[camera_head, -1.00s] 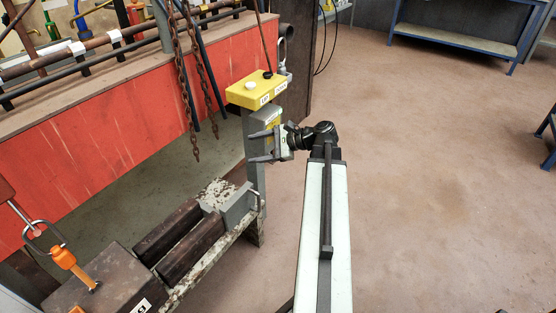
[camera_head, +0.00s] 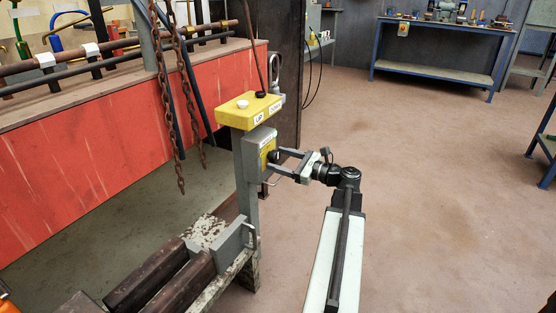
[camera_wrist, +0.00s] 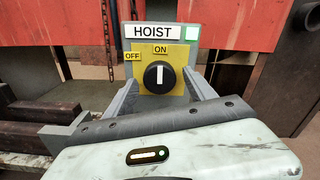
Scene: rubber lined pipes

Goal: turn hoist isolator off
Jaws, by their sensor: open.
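The hoist isolator is a grey box (camera_head: 246,158) on a grey post, with a yellow plate and a black rotary knob (camera_wrist: 159,77). In the wrist view its label reads HOIST, with OFF at the upper left and ON at the top. The knob's white mark points straight up, at ON. My gripper (camera_head: 274,165) is open, facing the yellow plate from the right. In the wrist view its two fingers stand left and right of the knob. I cannot tell whether they touch it.
A yellow UP/DOWN pendant (camera_head: 248,110) sits directly above the isolator. Rusty chains (camera_head: 174,100) hang to the left, before the red bench front (camera_head: 100,148). Dark pipes (camera_head: 160,285) lie on a stand below. Open floor (camera_head: 430,190) is on the right.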

